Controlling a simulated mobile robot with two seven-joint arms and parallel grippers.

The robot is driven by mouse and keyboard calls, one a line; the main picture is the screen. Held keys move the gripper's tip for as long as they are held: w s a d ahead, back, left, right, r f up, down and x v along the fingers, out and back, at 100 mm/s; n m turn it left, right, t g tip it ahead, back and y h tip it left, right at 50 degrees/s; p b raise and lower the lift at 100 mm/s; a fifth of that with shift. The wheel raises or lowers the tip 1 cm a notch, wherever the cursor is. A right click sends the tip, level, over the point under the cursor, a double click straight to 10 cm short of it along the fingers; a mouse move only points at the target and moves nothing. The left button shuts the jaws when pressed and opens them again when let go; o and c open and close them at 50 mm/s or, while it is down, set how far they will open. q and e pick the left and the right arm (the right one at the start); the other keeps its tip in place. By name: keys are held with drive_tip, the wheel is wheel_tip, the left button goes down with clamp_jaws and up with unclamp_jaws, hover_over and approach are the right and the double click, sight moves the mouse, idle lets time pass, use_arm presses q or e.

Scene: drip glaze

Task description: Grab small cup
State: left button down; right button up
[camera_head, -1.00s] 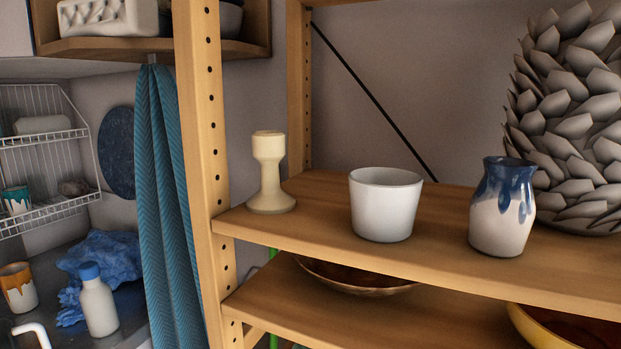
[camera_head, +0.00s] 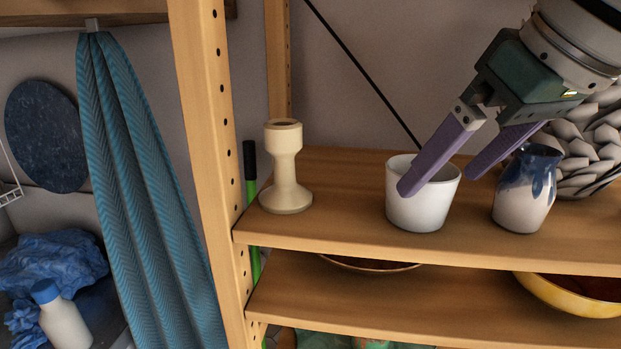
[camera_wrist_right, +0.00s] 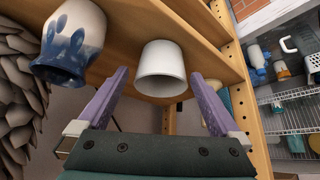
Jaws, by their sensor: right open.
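The small white cup (camera_head: 424,207) stands upright on the upper wooden shelf. It also shows in the right wrist view (camera_wrist_right: 161,70), between and beyond the two purple fingers. My right gripper (camera_head: 438,180) comes in from the upper right with its jaws open and empty. In the head view one finger overlaps the cup's rim and front, and the other is to the right, above the gap beside the blue-and-white vase. I cannot tell whether a finger touches the cup. My left gripper is not in view.
The blue-and-white vase (camera_head: 523,195) stands close to the cup's right, with a grey scaly vase (camera_head: 585,165) behind it. A cream goblet-shaped stand (camera_head: 286,175) is to the left. A wooden post (camera_head: 207,150) bounds the shelf's left end. Bowls sit on the shelf below.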

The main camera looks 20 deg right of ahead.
sight(439, 176)
drive_tip(key=p+x, duration=0.1)
drive_tip(key=x, duration=0.3)
drive_tip(key=shift+w+a+f, duration=0.15)
drive_tip(key=shift+w, duration=0.1)
drive_tip(key=shift+w+f, duration=0.2)
drive_tip(key=shift+f, duration=0.25)
drive_tip(key=shift+r, duration=0.1)
drive_tip(key=c, duration=1.2)
drive_tip(key=shift+o, duration=0.2)
